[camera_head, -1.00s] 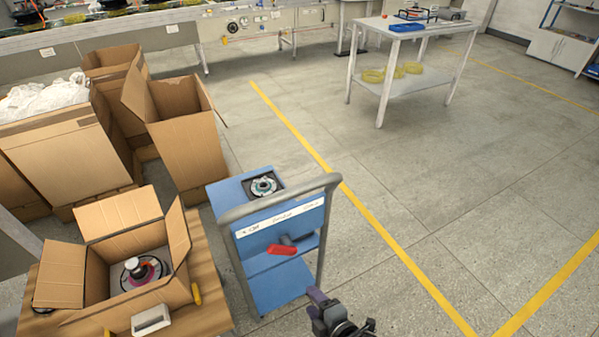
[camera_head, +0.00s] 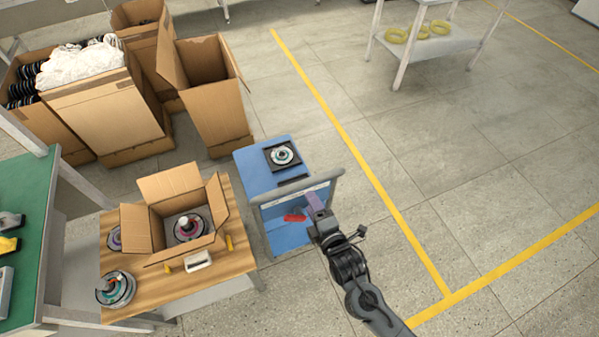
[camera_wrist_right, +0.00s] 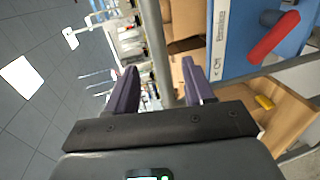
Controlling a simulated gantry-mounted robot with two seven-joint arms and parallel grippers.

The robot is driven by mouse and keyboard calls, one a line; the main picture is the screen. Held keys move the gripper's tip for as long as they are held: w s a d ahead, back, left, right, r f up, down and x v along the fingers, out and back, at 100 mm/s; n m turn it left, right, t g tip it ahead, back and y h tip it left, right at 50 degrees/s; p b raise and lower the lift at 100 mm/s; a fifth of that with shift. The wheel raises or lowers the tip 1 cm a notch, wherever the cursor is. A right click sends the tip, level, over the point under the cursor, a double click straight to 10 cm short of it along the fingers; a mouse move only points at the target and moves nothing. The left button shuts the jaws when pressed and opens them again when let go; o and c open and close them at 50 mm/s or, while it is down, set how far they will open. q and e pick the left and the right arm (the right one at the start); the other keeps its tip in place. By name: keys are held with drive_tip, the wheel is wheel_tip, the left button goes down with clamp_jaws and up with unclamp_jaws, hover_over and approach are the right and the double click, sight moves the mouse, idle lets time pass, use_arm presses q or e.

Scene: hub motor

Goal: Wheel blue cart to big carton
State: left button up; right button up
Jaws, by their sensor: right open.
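The blue cart (camera_head: 252,180) stands on the floor in the middle of the head view, with a grey tubular handle (camera_head: 275,197) on its near side. A motor part (camera_head: 282,155) lies on its top. My right gripper (camera_head: 314,201) is open at the handle's right end. In the right wrist view, the grey handle bar (camera_wrist_right: 153,35) runs between the open purple fingers (camera_wrist_right: 160,66); I cannot tell if they touch it. The tall open carton (camera_head: 215,110) stands behind the cart; another large carton (camera_head: 105,110) holds white wrapping. My left gripper is out of view.
A wooden-topped table (camera_head: 235,262) with a small open carton (camera_head: 160,235) stands close left of the cart. A green bench (camera_head: 40,200) is at far left. Open floor (camera_head: 440,150) with yellow lines lies to the right. A white table (camera_head: 440,45) stands at the back.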

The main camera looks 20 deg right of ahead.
drive_tip(key=w+f+b, duration=0.1)
drive_tip(key=w+f, duration=0.1)
drive_tip(key=w, duration=0.8)
drive_tip(key=shift+w+a+b, duration=0.15)
drive_tip(key=shift+w+b, duration=0.05)
drive_tip(key=shift+b, duration=0.2)
drive_tip(key=shift+c, duration=1)
clamp_jaws()
